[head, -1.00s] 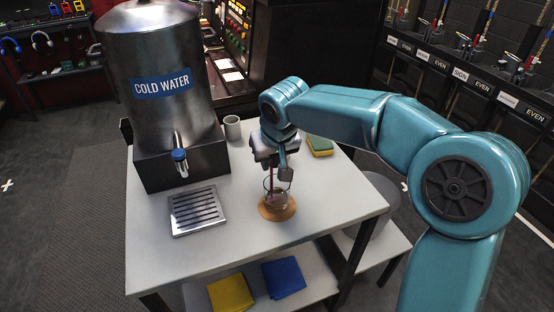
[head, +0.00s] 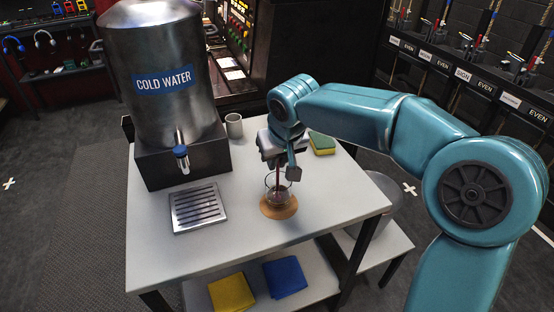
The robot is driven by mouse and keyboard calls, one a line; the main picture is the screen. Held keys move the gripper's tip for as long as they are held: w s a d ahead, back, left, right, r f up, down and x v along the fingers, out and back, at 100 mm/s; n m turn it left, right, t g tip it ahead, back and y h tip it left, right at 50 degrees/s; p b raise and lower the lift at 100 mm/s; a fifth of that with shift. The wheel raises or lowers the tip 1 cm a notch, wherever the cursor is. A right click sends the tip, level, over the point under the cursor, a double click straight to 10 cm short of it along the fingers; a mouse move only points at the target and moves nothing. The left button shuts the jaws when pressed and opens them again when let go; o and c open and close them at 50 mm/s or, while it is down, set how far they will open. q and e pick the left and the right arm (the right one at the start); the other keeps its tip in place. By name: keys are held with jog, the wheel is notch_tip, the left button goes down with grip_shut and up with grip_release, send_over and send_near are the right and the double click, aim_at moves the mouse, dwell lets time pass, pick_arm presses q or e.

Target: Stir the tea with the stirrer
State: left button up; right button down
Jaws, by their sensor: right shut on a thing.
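A small clear glass of dark tea (head: 278,196) stands on a round wooden coaster (head: 279,211) near the right side of the white table. My right gripper (head: 281,168) is above the glass, pointing down, shut on a thin dark reddish stirrer (head: 277,180). The stirrer reaches down into the glass; its lower end is hard to make out. My left gripper is not in view.
A steel cold water dispenser (head: 165,85) stands at the table's left back, with a drip tray (head: 199,207) before it. A grey mug (head: 234,125) and a green-yellow sponge (head: 321,143) sit behind. Yellow (head: 231,292) and blue (head: 284,277) cloths lie on the lower shelf.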

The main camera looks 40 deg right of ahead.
jog(key=shift+s+d+r, duration=0.1)
jog(key=shift+s+d, duration=0.05)
jog(key=shift+s, duration=0.15)
jog(key=shift+w+r+p, duration=0.25)
jog(key=shift+r+p, duration=0.05)
jog(key=shift+p, duration=0.05)
jog(key=shift+w+p+v, duration=0.25)
jog(key=shift+p+v, duration=0.75)
jog(key=shift+v, duration=0.25)
notch_tip(320, 180, up, 2)
jog(key=shift+w+r+p, duration=0.15)
jog(key=shift+p, duration=0.75)
jog(key=shift+r+p, duration=0.6)
jog(key=shift+r, duration=0.2)
jog(key=shift+r+p, duration=0.6)
jog(key=shift+r, duration=0.1)
